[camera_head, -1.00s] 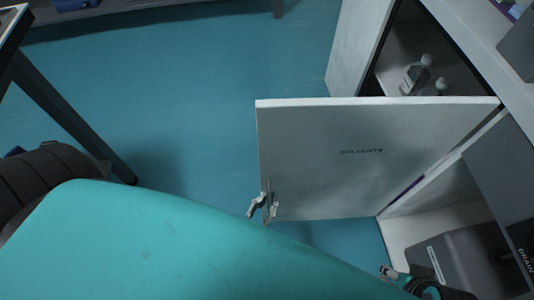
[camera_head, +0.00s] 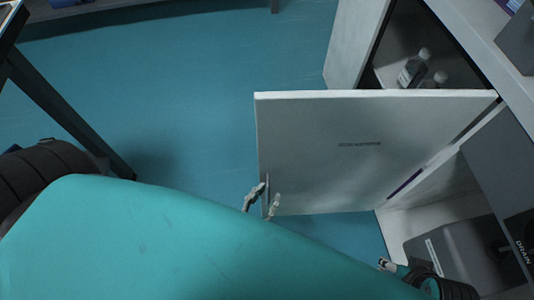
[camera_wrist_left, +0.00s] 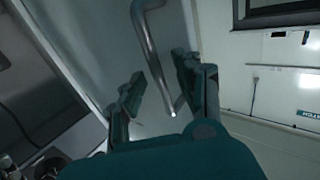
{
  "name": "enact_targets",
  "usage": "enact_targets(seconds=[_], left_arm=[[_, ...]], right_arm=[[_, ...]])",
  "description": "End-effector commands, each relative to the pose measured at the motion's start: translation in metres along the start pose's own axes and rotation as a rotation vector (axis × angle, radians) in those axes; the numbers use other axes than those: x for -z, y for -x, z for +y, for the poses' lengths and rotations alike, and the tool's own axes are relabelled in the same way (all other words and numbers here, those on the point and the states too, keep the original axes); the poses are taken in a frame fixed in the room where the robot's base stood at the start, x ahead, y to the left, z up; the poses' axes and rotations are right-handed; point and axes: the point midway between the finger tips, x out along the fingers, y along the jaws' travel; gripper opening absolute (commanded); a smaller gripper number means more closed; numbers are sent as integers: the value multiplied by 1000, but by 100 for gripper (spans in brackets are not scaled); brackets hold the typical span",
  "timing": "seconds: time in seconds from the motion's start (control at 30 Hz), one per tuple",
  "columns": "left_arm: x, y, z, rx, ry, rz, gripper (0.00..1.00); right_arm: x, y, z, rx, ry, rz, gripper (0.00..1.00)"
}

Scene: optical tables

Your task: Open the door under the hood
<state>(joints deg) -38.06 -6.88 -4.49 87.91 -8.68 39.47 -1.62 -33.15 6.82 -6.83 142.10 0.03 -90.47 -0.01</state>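The white door (camera_head: 325,165) under the hood stands swung wide open from the cabinet, with a small dark label on it. Its metal bar handle (camera_head: 267,190) is near the door's free edge; it also shows in the left wrist view (camera_wrist_left: 148,45). My left gripper (camera_head: 261,201) is at the handle, its two fingers spread apart on either side of the bar. In the left wrist view the gripper (camera_wrist_left: 160,90) shows gaps between fingers and bar. My right gripper (camera_head: 387,265) is partly visible at the bottom right; its finger opening is unclear.
The cabinet (camera_head: 355,45) is open, with clear bottles (camera_head: 413,70) on its shelf. A grey box (camera_head: 455,258) sits in the lower right compartment. A dark table leg (camera_head: 75,110) stands at left. The teal floor (camera_head: 200,80) left of the door is clear.

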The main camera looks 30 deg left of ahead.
Motion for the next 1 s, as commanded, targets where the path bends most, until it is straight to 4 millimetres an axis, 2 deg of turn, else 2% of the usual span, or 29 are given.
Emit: enact_targets(seconds=[0.3, 0.5, 0.7, 1.0], left_arm=[[-1, 66, 0, 0, -1, -5, 34], [-1, 99, -1, 1, -1, -3, 34], [0, 112, -1, 2, -1, 0, 34], [0, 113, -1, 2, -1, 0, 34]], right_arm=[[-1, 0, 0, 0, 1, -2, 40], [-1, 0, 0, 0, 1, -3, 40], [-1, 0, 0, 0, 1, -3, 40], [-1, 0, 0, 0, 1, -3, 40]])
